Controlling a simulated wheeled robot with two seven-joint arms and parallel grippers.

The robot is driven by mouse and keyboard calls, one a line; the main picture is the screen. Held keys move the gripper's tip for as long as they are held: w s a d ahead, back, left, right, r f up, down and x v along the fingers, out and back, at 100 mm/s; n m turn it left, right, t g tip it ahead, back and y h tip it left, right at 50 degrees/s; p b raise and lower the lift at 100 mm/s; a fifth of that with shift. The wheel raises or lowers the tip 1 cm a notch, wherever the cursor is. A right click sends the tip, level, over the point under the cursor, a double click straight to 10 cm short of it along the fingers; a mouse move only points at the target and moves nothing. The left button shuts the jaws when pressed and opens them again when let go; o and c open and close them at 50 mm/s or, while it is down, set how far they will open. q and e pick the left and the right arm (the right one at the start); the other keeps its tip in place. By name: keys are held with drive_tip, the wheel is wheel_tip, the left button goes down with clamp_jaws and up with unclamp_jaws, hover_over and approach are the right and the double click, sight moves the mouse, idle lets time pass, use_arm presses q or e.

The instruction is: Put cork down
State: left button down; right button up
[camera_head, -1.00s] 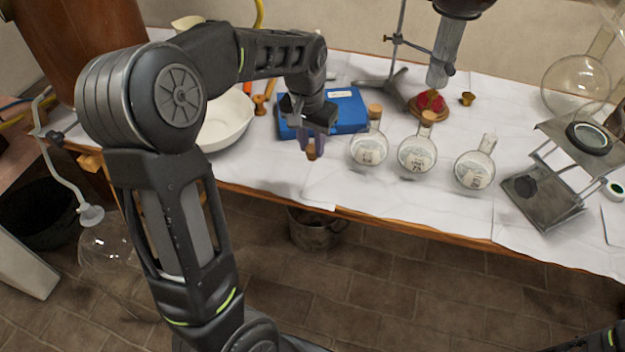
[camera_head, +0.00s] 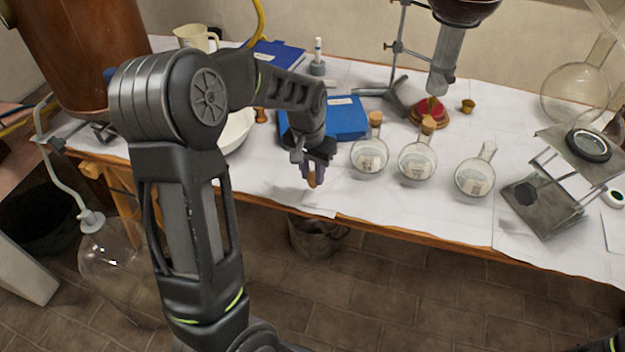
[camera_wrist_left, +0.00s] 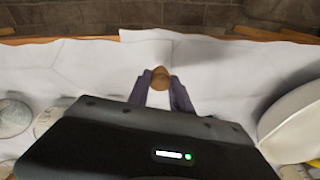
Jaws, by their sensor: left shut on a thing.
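My left gripper (camera_head: 310,174) is shut on a small brown cork (camera_head: 312,180), near the front edge of the white-covered table (camera_head: 262,178). In the left wrist view the cork (camera_wrist_left: 160,77) sits between the two purple fingertips (camera_wrist_left: 160,92), over the white cover. I cannot tell whether the cork touches the table. Right of the gripper stand round flasks: two with corks in their necks (camera_head: 369,156) (camera_head: 417,160), and one with an open neck (camera_head: 474,176).
A blue box (camera_head: 345,118) lies behind the gripper, and a white bowl (camera_head: 236,132) is to its left. A metal stand (camera_head: 545,185) is at the right. White cover between the gripper and bowl is bare.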

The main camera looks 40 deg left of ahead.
sight(312, 177)
use_arm(q)
drive_tip(key=shift+f, duration=1.5)
drive_tip(key=shift+f, duration=0.2)
drive_tip(key=c, duration=1.1)
unclamp_jaws()
drive_tip(key=shift+c, duration=0.2)
drive_tip(key=shift+r, duration=0.1)
wheel_tip(312, 177, up, 12)
drive_tip(key=s, duration=0.1)
drive_tip(key=shift+s, duration=0.2)
